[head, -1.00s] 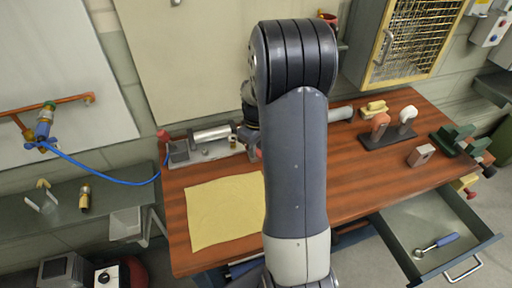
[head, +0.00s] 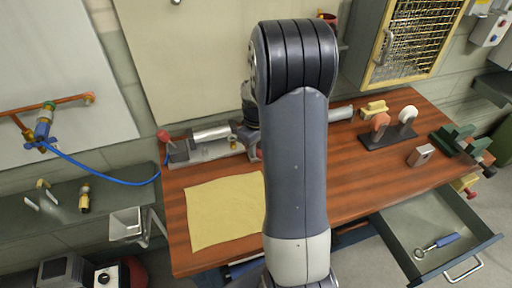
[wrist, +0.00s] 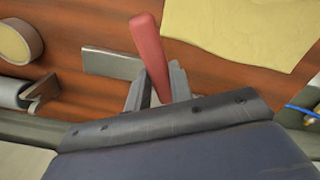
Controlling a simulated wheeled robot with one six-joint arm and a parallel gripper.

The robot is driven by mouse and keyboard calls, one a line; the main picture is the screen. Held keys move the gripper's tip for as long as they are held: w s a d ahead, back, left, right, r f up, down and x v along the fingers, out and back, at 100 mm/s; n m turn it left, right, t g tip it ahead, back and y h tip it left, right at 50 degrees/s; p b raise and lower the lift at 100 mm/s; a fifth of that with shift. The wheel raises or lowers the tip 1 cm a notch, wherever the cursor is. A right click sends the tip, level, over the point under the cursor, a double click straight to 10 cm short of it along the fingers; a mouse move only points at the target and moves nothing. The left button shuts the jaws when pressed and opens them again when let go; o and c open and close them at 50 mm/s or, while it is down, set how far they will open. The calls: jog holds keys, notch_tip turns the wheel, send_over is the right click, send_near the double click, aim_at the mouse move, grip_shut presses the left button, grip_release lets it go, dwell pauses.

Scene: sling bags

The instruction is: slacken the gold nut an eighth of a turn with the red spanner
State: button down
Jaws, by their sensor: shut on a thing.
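The red spanner's handle (wrist: 150,52) stands between the two fingers of my gripper (wrist: 157,88) in the wrist view, and the fingers are closed on it. The spanner's head is out of sight there. In the head view my arm hides most of the gripper; a bit of red (head: 258,155) shows beside the arm. A small gold piece (head: 234,143), which may be the gold nut, sits by the right end of a silver cylinder (head: 211,133) on a grey fixture. I cannot tell whether the spanner touches it.
A yellow cloth (head: 224,210) lies on the wooden bench in front of the fixture. A stand with two knobs (head: 385,138), a small block (head: 420,155) and a green vice (head: 455,138) are to the right. An open drawer (head: 425,225) holds a blue-handled tool.

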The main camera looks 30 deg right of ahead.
jog(key=shift+f+b, duration=1.25)
jog(key=shift+f, duration=0.45)
jog(key=shift+w+d+n, duration=0.25)
jog(key=shift+d+n, duration=0.3)
jog(key=shift+n, duration=0.05)
jog(key=shift+w+d+n, duration=0.25)
jog(key=shift+d+n, duration=0.25)
jog(key=shift+n, duration=0.1)
jog(key=shift+w+d+n, duration=0.65)
jog(key=shift+d+n, duration=0.25)
jog(key=shift+n, duration=0.3)
jog(key=shift+w+p, duration=0.1)
jog(key=shift+p, duration=0.2)
jog(key=shift+w+d+n, duration=0.3)
jog(key=shift+n, duration=0.2)
jog(key=shift+w+d+n, duration=0.4)
jog(key=shift+w+n, duration=0.05)
jog(key=shift+n, duration=0.25)
